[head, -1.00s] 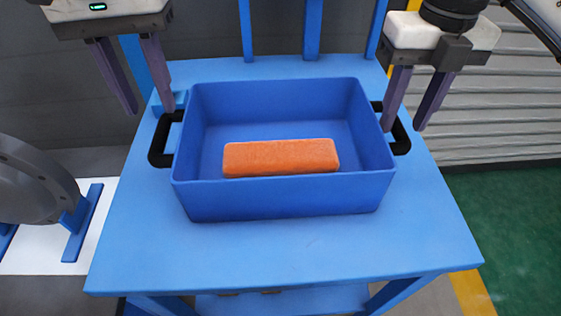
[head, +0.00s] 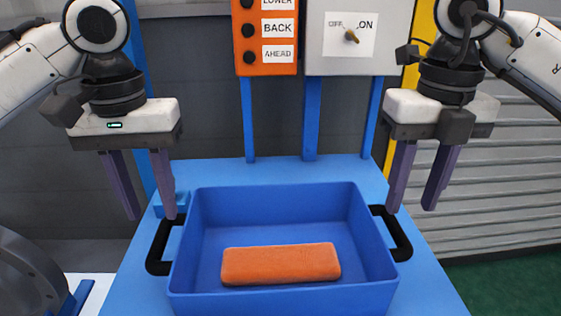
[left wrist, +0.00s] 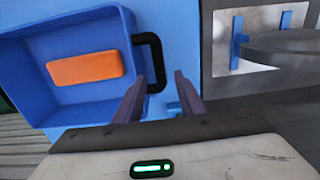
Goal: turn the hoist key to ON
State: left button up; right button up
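The hoist key (head: 351,36) is a small brass-coloured key on a white label plate marked OFF and ON, on a grey box (head: 390,58) at the top of the head view. Its handle points up and left, towards OFF. My left gripper (head: 151,216) is open and empty, above the left handle of the blue bin. In the left wrist view its fingers (left wrist: 158,90) stand apart beside that handle. My right gripper (head: 411,208) is open and empty, near the bin's right handle. Both grippers are well below and to the sides of the key.
A blue bin (head: 290,302) with black handles holds an orange block (head: 281,264) on a blue table (head: 425,290). An orange button panel (head: 265,72) with LOWER, BACK and AHEAD labels hangs left of the grey box. A grey round part (head: 22,280) stands at the left.

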aim_at(349, 35)
jog(key=k, duration=1)
